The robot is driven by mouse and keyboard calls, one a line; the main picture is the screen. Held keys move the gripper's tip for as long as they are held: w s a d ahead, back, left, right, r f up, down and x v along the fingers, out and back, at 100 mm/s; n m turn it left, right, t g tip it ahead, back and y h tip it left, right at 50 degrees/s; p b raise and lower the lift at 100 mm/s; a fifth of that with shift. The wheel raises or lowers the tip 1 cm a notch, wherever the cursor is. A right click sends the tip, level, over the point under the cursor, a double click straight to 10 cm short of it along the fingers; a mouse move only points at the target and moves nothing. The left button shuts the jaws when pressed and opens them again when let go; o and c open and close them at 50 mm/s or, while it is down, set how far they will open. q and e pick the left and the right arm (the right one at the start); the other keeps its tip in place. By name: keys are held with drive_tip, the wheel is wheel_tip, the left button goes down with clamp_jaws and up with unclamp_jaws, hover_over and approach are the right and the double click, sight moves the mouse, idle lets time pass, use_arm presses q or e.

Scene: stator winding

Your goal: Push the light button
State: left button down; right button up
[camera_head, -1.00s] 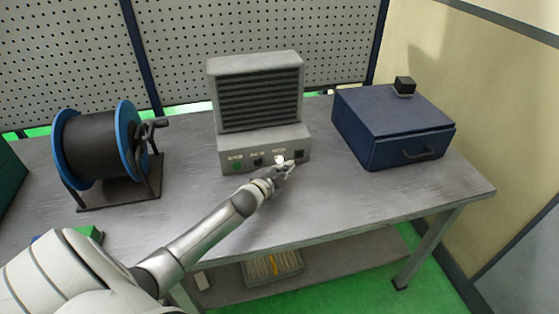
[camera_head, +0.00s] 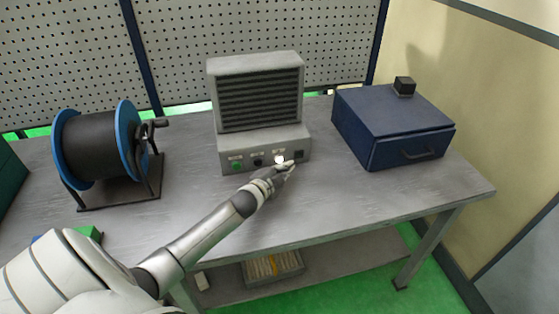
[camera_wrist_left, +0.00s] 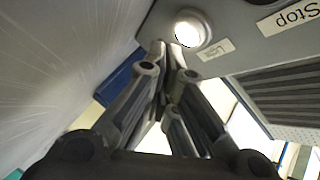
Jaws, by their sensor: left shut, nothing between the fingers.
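The light button is a round, glowing white button (camera_head: 280,159) on the front panel of a grey machine (camera_head: 262,145) on the workbench. In the left wrist view the lit button (camera_wrist_left: 190,30) is near the top, beside a small label that seems to read "Light" (camera_wrist_left: 215,50). My left gripper (camera_head: 291,165) is shut and empty, just in front of the panel at the button. In the wrist view its fingertips (camera_wrist_left: 169,48) are together just beside the button's lower left edge. I cannot tell whether they touch it. My right gripper is not in view.
A green button (camera_head: 236,166) and a dark knob (camera_head: 258,161) are left of the light button. A "Stop" label (camera_wrist_left: 291,17) shows in the wrist view. A wire spool (camera_head: 95,145) stands left, a blue box (camera_head: 395,127) right. The bench top (camera_head: 340,195) between is clear.

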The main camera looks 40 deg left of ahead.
use_arm(q)
drive_tip(key=shift+w, duration=0.1)
drive_tip(key=shift+w+a, duration=0.2)
drive_tip(key=shift+a, duration=0.15)
drive_tip(key=shift+w+a, duration=0.25)
drive_tip(key=shift+a, duration=0.05)
idle(0.7)
drive_tip(key=shift+d, duration=0.1)
drive_tip(key=shift+s+d+p, duration=0.35)
drive_tip(key=shift+s+d, duration=0.2)
drive_tip(key=shift+d, duration=0.05)
drive_tip(key=shift+s+d, duration=0.3)
drive_tip(key=shift+d, duration=0.05)
drive_tip(key=shift+s+d+p, duration=0.9)
drive_tip(key=shift+s+d, duration=0.75)
drive_tip(key=shift+d, duration=0.25)
